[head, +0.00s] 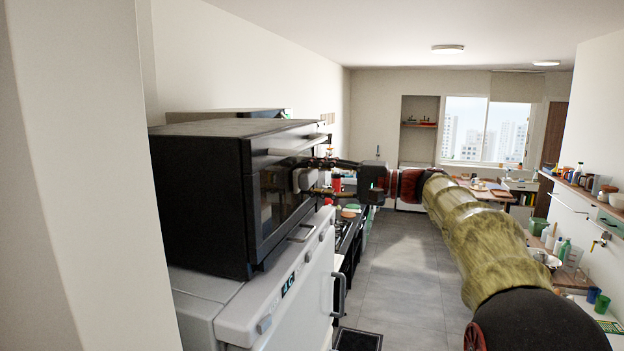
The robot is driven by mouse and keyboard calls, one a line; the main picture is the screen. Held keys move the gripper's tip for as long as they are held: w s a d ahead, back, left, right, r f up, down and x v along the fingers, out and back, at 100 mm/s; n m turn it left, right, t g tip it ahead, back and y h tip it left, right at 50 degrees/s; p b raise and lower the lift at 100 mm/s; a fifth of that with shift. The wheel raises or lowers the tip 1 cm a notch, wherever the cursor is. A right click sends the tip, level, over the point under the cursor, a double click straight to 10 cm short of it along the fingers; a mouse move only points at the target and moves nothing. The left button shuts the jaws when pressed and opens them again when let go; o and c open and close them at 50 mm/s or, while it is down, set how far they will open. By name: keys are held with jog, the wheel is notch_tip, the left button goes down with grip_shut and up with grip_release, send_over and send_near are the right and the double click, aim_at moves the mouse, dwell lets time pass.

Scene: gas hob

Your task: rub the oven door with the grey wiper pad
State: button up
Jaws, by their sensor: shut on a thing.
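The black oven (205,185) stands at the left on top of a pale grey appliance. Its glass door (272,208) faces right and is seen at a steep angle; it looks shut. My gripper (316,178) is in front of the door, reaching in from the right. It is shut on the grey wiper pad (303,180), which is at the door's glass. I cannot tell from this angle whether the pad touches the glass. The pad's far side is hidden.
The pale appliance (290,295) below has handles that stick out. A gas hob (348,228) and counter lie beyond. Cluttered counters and a shelf (590,195) line the right wall. The grey floor (410,275) between is mostly clear.

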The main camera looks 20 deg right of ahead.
aim_at(280, 190)
jog(key=shift+s+a, duration=0.1)
jog(key=shift+s+a+f+b, duration=0.15)
jog(key=shift+s+a+b, duration=0.35)
jog(key=shift+s+b, duration=0.3)
jog(key=shift+s+a+b, duration=0.9)
jog(key=shift+s+b, duration=0.2)
jog(key=shift+s, duration=0.1)
jog(key=shift+s+a+b, duration=0.9)
jog(key=shift+s+b, duration=0.2)
jog(key=shift+s, duration=0.1)
jog(key=shift+s+a+b, duration=0.9)
jog(key=shift+s+b, duration=0.2)
jog(key=shift+s, duration=0.1)
jog(key=shift+b+v, duration=0.3)
jog(key=shift+v, duration=2.65)
jog(key=shift+d, duration=0.1)
jog(key=shift+v, duration=1.45)
